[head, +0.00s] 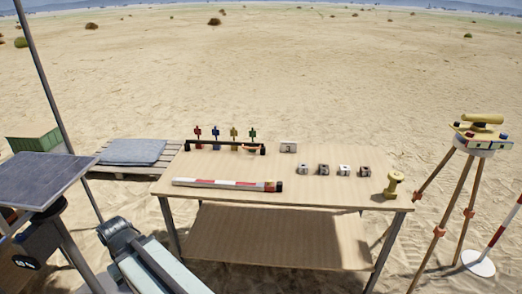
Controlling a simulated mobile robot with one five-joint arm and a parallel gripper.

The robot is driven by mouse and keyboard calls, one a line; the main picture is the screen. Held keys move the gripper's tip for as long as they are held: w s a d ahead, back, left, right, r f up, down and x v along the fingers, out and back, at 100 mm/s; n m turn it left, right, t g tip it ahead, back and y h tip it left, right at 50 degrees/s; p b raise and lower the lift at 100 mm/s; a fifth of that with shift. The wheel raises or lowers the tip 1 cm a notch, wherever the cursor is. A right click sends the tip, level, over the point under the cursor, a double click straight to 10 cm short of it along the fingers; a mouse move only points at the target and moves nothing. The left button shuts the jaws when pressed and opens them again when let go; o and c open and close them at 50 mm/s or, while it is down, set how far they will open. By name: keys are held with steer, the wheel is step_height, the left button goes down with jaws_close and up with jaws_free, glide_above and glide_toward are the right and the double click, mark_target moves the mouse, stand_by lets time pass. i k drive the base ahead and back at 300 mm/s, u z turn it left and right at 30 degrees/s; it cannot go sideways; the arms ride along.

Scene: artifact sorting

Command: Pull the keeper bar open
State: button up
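A long dark bar, which looks like the keeper bar (222,145), runs across the back left of the wooden table (325,190). It has a dark block at each end. Behind it stand several small upright coloured markers: red (197,132), blue (216,134), yellow (234,134) and green (252,135). A small orange piece (250,150) shows at the bar near its right end; whether it is joined to the bar is too small to tell. My arm shows at the lower left, in front of the table. My gripper cannot be made out.
A red-and-white striped pole (228,184) lies in front of the bar. Several small grey blocks (324,169) and a yellow spool-shaped thing (394,184) stand to the right. A tripod instrument (480,140) stands beyond the right edge. A solar panel (45,178) is at left.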

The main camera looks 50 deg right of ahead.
mark_target(256, 145)
steer(key=z, duration=0.15)
steer(key=i, duration=1)
steer(key=u, duration=0.1)
